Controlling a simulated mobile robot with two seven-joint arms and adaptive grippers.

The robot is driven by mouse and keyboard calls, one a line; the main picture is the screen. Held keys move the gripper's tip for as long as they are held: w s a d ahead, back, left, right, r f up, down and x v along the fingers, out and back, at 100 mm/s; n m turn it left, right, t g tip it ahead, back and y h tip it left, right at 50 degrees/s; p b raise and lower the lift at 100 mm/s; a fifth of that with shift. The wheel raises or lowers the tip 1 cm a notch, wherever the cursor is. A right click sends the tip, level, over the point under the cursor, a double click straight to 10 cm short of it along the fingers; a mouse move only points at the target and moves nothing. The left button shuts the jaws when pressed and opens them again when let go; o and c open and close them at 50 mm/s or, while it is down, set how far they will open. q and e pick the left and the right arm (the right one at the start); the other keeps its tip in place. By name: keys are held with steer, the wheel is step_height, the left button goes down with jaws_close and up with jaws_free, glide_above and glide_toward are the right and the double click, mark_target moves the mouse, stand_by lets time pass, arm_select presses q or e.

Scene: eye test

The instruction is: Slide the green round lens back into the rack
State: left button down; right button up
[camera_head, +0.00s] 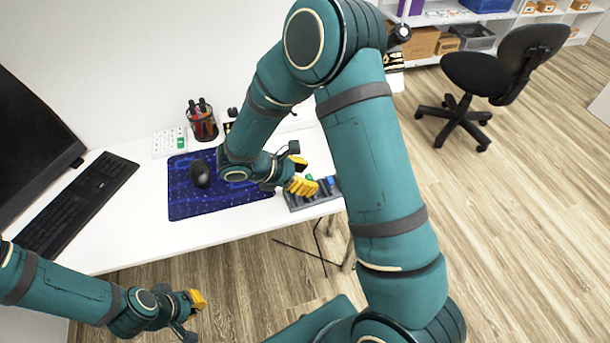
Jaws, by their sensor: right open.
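The grey rack (313,201) lies at the right end of the white desk, partly hidden by my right arm. A small green piece (309,177) shows at the rack beside the yellow fingertips; it may be the green lens, but its shape is too small to tell. A blue piece (330,181) stands in the rack to its right. My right gripper (300,176) is open just above the rack's left part; I cannot tell whether it touches the green piece. My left gripper (196,316) is open and empty, low in front of the desk.
On the white desk (150,230) are a blue mat (190,207) with a black mouse (200,173), a keyboard (80,205), a monitor (30,145), a pen cup (202,122) and a white item with a green patch (170,142). A black chair (490,80) stands right.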

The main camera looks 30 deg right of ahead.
steer(key=v, duration=1.2)
